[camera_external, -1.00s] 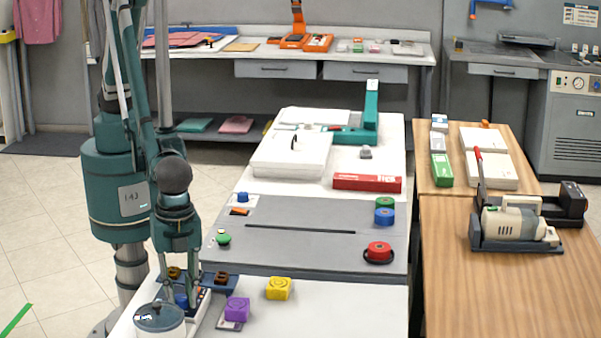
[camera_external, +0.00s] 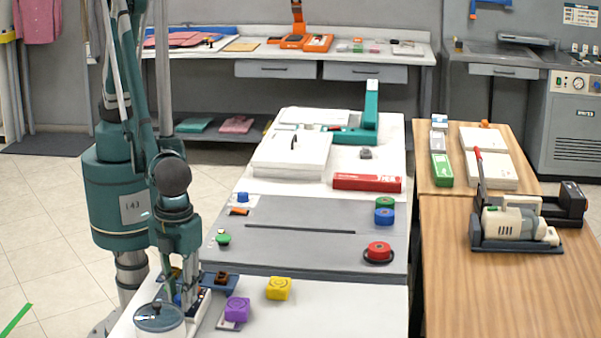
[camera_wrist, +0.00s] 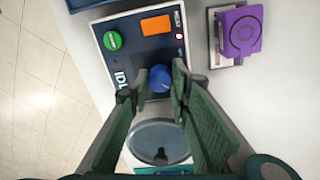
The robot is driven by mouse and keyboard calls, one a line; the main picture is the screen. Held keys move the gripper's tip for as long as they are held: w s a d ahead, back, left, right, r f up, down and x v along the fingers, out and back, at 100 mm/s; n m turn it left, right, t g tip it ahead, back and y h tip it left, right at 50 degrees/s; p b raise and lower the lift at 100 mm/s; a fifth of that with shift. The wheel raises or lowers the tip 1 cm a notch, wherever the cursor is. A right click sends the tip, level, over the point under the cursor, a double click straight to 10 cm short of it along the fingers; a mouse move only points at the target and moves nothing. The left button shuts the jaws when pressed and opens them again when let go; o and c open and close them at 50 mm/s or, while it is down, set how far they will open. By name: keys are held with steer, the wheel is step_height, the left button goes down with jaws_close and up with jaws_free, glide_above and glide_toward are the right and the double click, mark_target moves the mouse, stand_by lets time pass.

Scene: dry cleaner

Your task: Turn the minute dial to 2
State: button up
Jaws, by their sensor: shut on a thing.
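A dark control panel (camera_wrist: 122,50) lies below my gripper in the wrist view. It carries a blue dial (camera_wrist: 159,79), a green round knob (camera_wrist: 112,41) and an orange rectangle (camera_wrist: 155,25). My gripper (camera_wrist: 160,84) points down at the panel, its two green fingers on either side of the blue dial and closed on it. In the external view my gripper (camera_external: 180,297) is at the near left of the table and hides most of the panel. The number that the dial points to cannot be read.
A round lidded pot (camera_external: 160,318) stands close beside the panel. A purple block (camera_external: 237,309) and a yellow block (camera_external: 278,288) sit to the right. The white table front (camera_external: 350,310) is clear further right.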

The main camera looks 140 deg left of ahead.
steer(key=shift+m, duration=0.4)
steer(key=o, duration=0.9)
steer(key=shift+r, duration=0.1)
steer(key=shift+w+a+r, duration=0.1)
steer(key=shift+r, duration=2.9)
steer(key=shift+w+r, duration=0.1)
steer(key=shift+r, duration=2.85)
steer(key=shift+r, duration=0.1)
